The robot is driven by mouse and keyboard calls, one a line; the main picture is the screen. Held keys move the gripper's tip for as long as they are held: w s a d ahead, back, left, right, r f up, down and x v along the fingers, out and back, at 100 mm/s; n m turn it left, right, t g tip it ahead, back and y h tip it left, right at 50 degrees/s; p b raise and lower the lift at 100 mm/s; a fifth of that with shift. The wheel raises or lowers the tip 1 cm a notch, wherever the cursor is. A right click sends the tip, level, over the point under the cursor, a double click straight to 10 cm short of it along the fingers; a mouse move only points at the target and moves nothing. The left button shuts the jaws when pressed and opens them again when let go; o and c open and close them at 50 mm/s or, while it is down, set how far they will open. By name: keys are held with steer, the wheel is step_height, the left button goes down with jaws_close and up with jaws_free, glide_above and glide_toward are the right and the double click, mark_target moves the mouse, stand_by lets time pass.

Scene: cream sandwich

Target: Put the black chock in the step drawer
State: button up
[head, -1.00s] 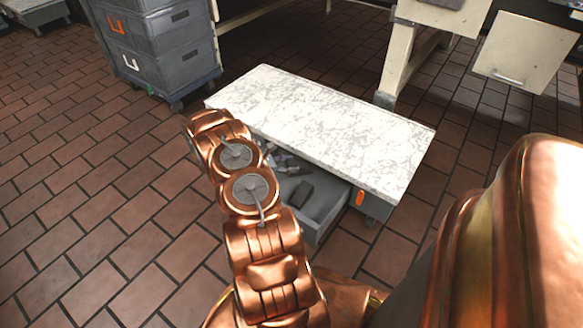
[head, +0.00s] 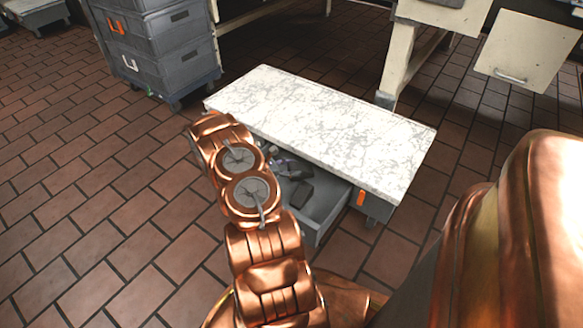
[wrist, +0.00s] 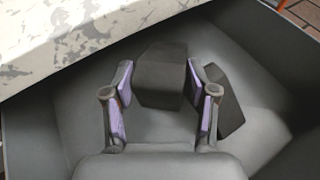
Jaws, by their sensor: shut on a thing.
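A black chock (wrist: 160,78), a dark block with angled faces, is between the two purple-padded fingers of my gripper (wrist: 158,98) in the wrist view. My gripper is shut on it, inside the open grey step drawer (wrist: 75,110) or just above its floor; I cannot tell which. The drawer (head: 326,217) sticks out from under the marble-topped step (head: 320,120) in the head view. My gripper (head: 285,165) is partly hidden there by my arm.
A second dark block (wrist: 230,110) lies in the drawer just right of the right finger. The step's top overhangs the drawer's back. A stack of grey crates (head: 165,45) stands at the back left. Brick floor is clear at left.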

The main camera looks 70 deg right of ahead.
steer(key=o, duration=1.4)
steer(key=shift+r, duration=0.25)
steer(key=r+p+v, duration=0.1)
steer(key=p+v, duration=0.3)
steer(key=v, duration=0.8)
steer(key=s+a+r+m+y, duration=0.1)
steer(key=a+r+m+y, duration=0.15)
steer(key=a+r, duration=0.7)
steer(key=a+r+m+y, duration=0.1)
steer(key=a+r+m, duration=0.4)
steer(key=r, duration=0.7)
steer(key=s+a+r+t+y, duration=0.1)
steer(key=s+a, duration=0.4)
steer(key=a, duration=0.6)
steer(key=s+a+r+m+t+y, duration=0.1)
steer(key=s+a+r+t+y, duration=0.1)
steer(key=s+a+r, duration=0.4)
steer(key=s+a+r+t+y, duration=0.2)
steer(key=s+a, duration=0.4)
steer(key=a, duration=1)
steer(key=shift+a+r+m+y, duration=0.35)
steer(key=shift+r+y, duration=0.35)
steer(key=shift+y, duration=0.25)
